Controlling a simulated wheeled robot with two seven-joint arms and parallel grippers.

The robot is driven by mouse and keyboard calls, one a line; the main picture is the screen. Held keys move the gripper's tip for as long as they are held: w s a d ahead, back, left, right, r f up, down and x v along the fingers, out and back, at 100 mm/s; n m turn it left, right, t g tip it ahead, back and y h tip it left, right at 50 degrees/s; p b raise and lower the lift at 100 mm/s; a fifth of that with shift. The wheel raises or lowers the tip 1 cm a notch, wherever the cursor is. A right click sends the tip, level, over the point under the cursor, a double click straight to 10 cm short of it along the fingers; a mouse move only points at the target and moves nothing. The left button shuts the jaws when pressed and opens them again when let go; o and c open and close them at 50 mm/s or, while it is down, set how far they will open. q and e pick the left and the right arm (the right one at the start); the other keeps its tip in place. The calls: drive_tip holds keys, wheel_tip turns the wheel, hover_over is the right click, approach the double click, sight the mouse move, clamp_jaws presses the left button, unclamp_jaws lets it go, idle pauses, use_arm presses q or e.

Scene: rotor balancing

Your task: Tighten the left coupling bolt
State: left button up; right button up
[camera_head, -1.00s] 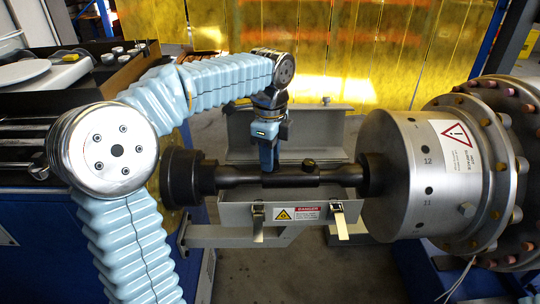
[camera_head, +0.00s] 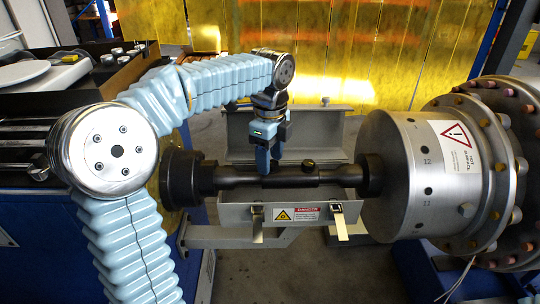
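The coupling shaft (camera_head: 240,179) is a dark bar between a black hub at the left and a large silver drum (camera_head: 405,170) at the right. A dark knob-like bolt (camera_head: 308,164) with a brassy top stands on the shaft's right part. My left gripper (camera_head: 270,161) comes down from above at the left bolt's place. Its two blue fingers stand a narrow gap apart and appear closed around the left bolt, which they mostly hide. My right gripper is not in view.
An open grey guard box (camera_head: 232,214) with latches and a danger label surrounds the shaft. Its raised back panel (camera_head: 338,132) stands close behind my gripper. A dark tray with a white round plate (camera_head: 22,72) is at the left. Yellow curtains hang behind.

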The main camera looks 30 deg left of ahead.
use_arm(q)
wheel_tip(320, 180, up, 14)
idle(0.6)
drive_tip(key=shift+f, duration=0.15)
idle(0.3)
